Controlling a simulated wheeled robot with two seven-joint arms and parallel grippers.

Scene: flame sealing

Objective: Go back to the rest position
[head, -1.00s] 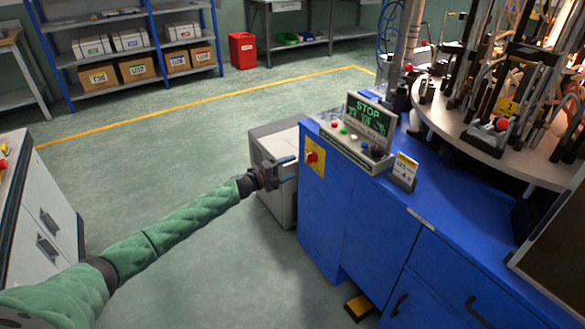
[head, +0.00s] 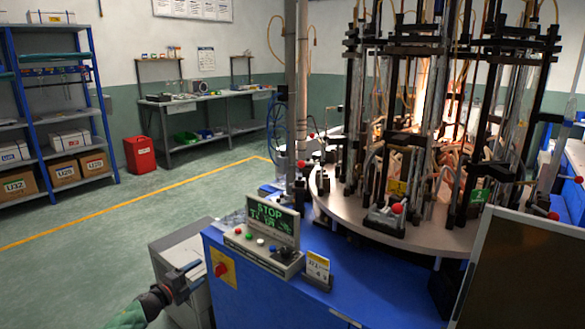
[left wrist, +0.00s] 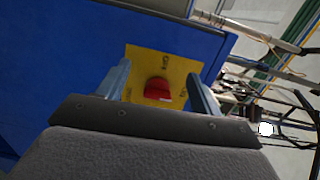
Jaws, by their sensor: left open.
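My left gripper (head: 182,276) is at the lower left of the head view, near the front corner of the blue machine cabinet (head: 345,290). Its two fingers are apart and nothing is between them. In the left wrist view the open fingers (left wrist: 162,85) frame a red knob (left wrist: 158,90) on a yellow plate on the blue cabinet side. The red knob (head: 221,269) also shows in the head view, just right of the gripper and apart from it. My right gripper is in neither view.
A control box (head: 262,248) with a screen reading STOP stands on the cabinet, beside a small card (head: 317,270). The round table (head: 440,235) carries tall rods, tubes and flames. A grey box (head: 165,252) stands beside the cabinet. Open floor (head: 90,265) lies to the left.

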